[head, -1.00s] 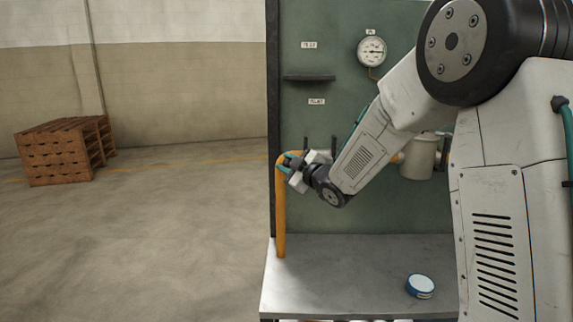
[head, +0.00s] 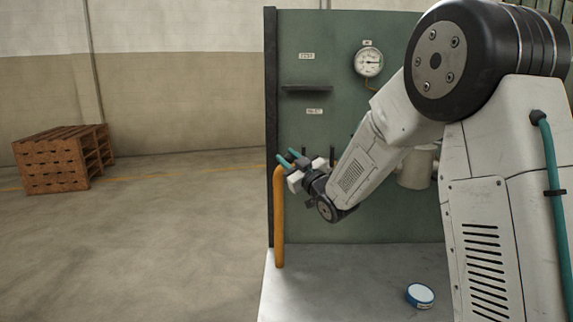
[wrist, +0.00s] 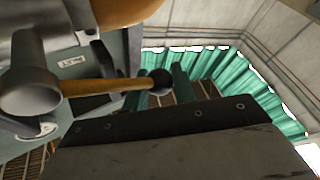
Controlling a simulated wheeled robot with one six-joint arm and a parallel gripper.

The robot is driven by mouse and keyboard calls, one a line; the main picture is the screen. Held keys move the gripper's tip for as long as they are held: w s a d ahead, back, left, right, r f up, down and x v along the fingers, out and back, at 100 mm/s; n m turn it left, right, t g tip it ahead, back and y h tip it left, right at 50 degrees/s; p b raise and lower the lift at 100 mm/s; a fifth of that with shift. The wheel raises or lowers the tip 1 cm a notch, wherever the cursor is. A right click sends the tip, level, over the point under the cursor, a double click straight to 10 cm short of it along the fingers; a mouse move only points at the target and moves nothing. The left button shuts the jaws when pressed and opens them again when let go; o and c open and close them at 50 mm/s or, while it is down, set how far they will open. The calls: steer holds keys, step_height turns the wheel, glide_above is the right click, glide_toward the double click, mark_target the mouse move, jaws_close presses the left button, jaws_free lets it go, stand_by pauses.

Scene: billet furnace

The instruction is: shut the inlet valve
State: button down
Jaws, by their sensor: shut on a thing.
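The inlet valve shows in the wrist view as a yellow lever (wrist: 95,87) with a black ball knob (wrist: 160,82), running out from a pale round hub (wrist: 28,92). A small label (wrist: 72,62) sits beside it, too blurred to read surely. My gripper (wrist: 160,90) has its teal fingers around the lever's knob end and is shut on it. In the head view my gripper (head: 291,159) is at the panel's left side, by the top of an orange pipe (head: 279,220). There the lever is mostly hidden by my gripper and arm.
The green panel (head: 310,215) carries a pressure gauge (head: 368,62) and a small dark shelf (head: 307,88). A pale canister (head: 416,169) is partly behind my arm. A blue and white round tin (head: 420,296) lies on the grey bench (head: 345,285). Wooden pallets (head: 60,160) stand far left; floor between is clear.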

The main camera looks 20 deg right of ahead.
steer(key=shift+d+r+m+t, duration=0.15)
steer(key=shift+m+t, duration=0.15)
steer(key=shift+m, duration=0.1)
steer(key=c, duration=1.2)
jaws_free()
